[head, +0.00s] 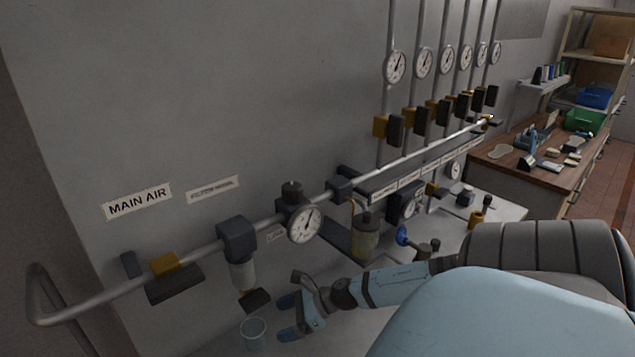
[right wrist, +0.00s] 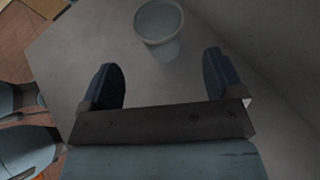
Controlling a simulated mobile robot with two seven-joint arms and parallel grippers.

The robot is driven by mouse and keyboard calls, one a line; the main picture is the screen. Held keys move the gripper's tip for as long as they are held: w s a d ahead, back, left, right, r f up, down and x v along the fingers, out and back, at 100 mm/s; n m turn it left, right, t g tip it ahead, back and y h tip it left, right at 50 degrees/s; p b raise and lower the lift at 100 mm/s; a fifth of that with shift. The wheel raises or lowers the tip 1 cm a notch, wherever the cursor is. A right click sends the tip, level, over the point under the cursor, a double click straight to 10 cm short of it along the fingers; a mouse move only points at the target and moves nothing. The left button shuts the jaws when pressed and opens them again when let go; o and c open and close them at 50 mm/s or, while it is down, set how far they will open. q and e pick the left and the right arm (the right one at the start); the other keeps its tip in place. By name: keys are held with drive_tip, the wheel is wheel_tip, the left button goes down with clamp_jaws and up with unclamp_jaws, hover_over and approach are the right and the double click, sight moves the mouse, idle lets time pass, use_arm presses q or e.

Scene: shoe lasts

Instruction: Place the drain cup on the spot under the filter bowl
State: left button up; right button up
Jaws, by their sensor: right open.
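The drain cup (head: 253,333) is a clear pale-blue cup standing upright on the grey bench surface below the filter bowl. The filter bowl (head: 243,277) is a translucent bowl hanging under a dark housing on the air pipe. My right gripper (head: 283,316) is open and just right of the cup, with its fingers toward it. In the right wrist view the cup (right wrist: 159,24) stands beyond the open fingers, roughly between their lines, apart from both. Nothing is between the fingers. The spot under the bowl cannot be made out. My left gripper is not in view.
A dark block (head: 255,300) sits just below the filter bowl, close above the cup. A workbench (head: 521,173) with trays stands further right.

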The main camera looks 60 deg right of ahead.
drive_tip(key=s+d, duration=0.2)
drive_tip(key=s+d+b, duration=0.1)
drive_tip(key=s+d, duration=0.1)
drive_tip(key=s, duration=0.1)
drive_tip(key=shift+s+d, duration=0.2)
drive_tip(key=shift+s, duration=0.1)
drive_tip(key=shift+s+d, duration=0.35)
drive_tip(key=shift+s, duration=0.05)
